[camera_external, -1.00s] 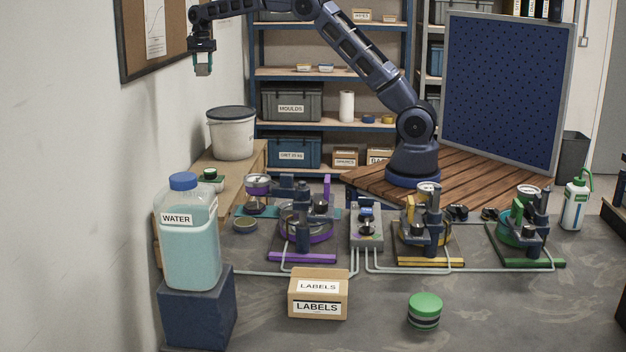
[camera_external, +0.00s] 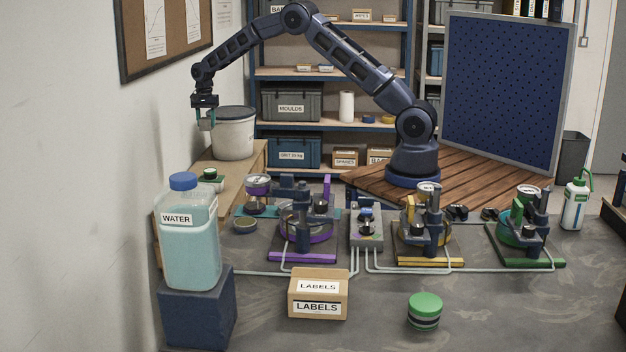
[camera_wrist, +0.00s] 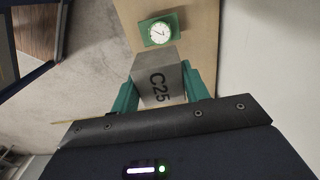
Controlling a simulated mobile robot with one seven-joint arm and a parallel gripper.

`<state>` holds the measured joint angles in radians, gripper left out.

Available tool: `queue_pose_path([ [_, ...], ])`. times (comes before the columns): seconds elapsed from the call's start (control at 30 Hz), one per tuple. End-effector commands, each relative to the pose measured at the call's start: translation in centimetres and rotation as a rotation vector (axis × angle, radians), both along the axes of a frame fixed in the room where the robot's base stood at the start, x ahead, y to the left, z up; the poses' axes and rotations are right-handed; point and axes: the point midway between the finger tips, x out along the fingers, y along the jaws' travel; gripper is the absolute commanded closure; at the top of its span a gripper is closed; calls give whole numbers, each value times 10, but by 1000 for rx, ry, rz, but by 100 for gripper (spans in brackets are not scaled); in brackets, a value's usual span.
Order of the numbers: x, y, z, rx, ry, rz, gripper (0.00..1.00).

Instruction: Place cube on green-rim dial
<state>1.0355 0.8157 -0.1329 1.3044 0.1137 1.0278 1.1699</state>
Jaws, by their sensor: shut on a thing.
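My gripper (camera_external: 205,112) is shut on a grey cube (camera_wrist: 158,82) marked C25. Its teal fingers press the cube's two sides in the wrist view. A round white dial on a green square base (camera_wrist: 161,31) lies on the bench, just beyond the cube in the wrist view. In the outside view this dial (camera_external: 211,174) is on the bench's near part, below the gripper. The cube's underside is hidden.
The white lidded bucket (camera_external: 233,136) stands on the wooden bench (camera_external: 194,170) close to the gripper. A water jug (camera_external: 190,240) stands in front. Purple (camera_external: 302,257), yellow (camera_external: 430,260) and green (camera_external: 524,262) rigs line the grey table. A wall is at left.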

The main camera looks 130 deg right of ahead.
Motion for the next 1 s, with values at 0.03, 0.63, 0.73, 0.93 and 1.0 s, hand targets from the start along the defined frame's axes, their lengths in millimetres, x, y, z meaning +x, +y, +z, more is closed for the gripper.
queue_pose_path([
  [0.03,-1,1,-12,4,1,-1,85],
  [0.63,0,0,-129,2,1,0,85],
  [0.73,0,0,-134,1,1,1,85],
  [0.93,0,0,-148,1,1,1,85],
  [1.0,-1,0,-157,2,2,0,85],
])
